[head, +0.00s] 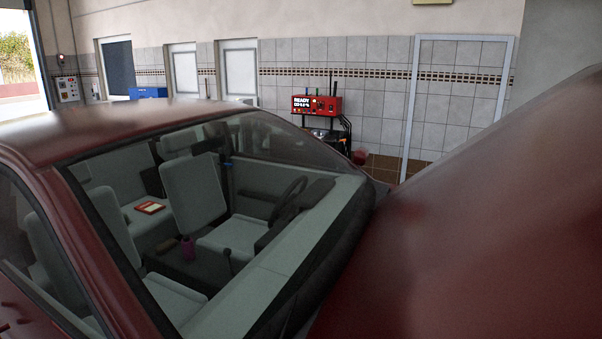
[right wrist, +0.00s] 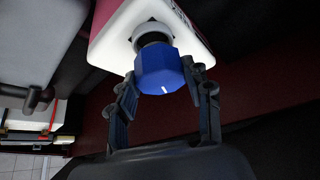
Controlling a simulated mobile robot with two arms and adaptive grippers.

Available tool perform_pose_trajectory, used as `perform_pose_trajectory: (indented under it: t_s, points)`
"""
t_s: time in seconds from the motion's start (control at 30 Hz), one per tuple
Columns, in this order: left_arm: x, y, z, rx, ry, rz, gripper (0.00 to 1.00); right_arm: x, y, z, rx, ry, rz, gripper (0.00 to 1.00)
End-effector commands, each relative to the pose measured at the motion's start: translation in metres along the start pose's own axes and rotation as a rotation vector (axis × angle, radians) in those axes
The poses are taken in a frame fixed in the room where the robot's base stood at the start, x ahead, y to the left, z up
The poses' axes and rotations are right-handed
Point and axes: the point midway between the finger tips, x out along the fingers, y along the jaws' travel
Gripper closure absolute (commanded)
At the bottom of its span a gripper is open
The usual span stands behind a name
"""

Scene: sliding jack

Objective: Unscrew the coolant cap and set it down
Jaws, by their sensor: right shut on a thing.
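In the right wrist view, the coolant cap (right wrist: 160,72) is a blue faceted knob with a short white mark. It sits at the neck of a white coolant tank (right wrist: 112,42) with a pink section at its top. A white ring and a short dark gap show between the cap and the tank wall. My right gripper (right wrist: 163,80) has its two dark fingers on either side of the cap and is shut on it. Whether the cap is still on its thread cannot be told. My left gripper is in no view. The head view shows neither tank nor cap.
In the head view, a dark red car's windshield and cabin (head: 200,200) fill the left, and a large red panel (head: 480,220) blocks the right. A red machine (head: 316,105) reading READY stands by the tiled wall. Dark surfaces surround the tank closely in the wrist view.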

Motion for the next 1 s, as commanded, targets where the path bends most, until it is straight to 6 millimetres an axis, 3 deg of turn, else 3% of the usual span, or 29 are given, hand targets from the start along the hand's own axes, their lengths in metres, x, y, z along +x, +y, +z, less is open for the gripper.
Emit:
perform_pose_trajectory:
  t_s: [1.0]
  points:
    - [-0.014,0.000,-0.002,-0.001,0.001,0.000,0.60,-0.014,0.000,-0.007,0.000,0.000,0.000,0.94]
